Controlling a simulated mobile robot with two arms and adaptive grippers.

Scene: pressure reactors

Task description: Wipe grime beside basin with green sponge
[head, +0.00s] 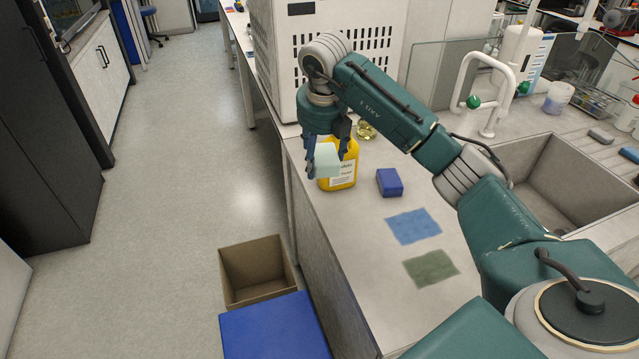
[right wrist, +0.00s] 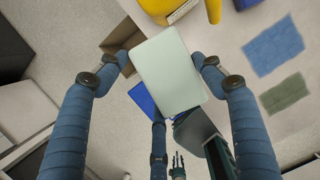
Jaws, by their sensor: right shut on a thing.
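My right gripper (head: 318,170) is shut on a pale green sponge (head: 327,161) and holds it in the air near the counter's left edge, in front of a yellow bottle. In the right wrist view the sponge (right wrist: 170,72) sits between the blue fingers (right wrist: 168,75). A flat, mottled blue patch (head: 413,226) and a flat, dull green patch (head: 430,268) lie on the counter left of the basin (head: 560,180). Both are apart from the sponge. A small claw shape, perhaps my left gripper (right wrist: 178,163), shows low in the right wrist view, too small to read.
The yellow bottle (head: 345,176) and a dark blue block (head: 389,182) stand on the counter. A white faucet (head: 495,85) rises behind the basin. An open cardboard box (head: 255,272) and a blue surface (head: 275,330) lie below the counter's left edge. Counter around the patches is clear.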

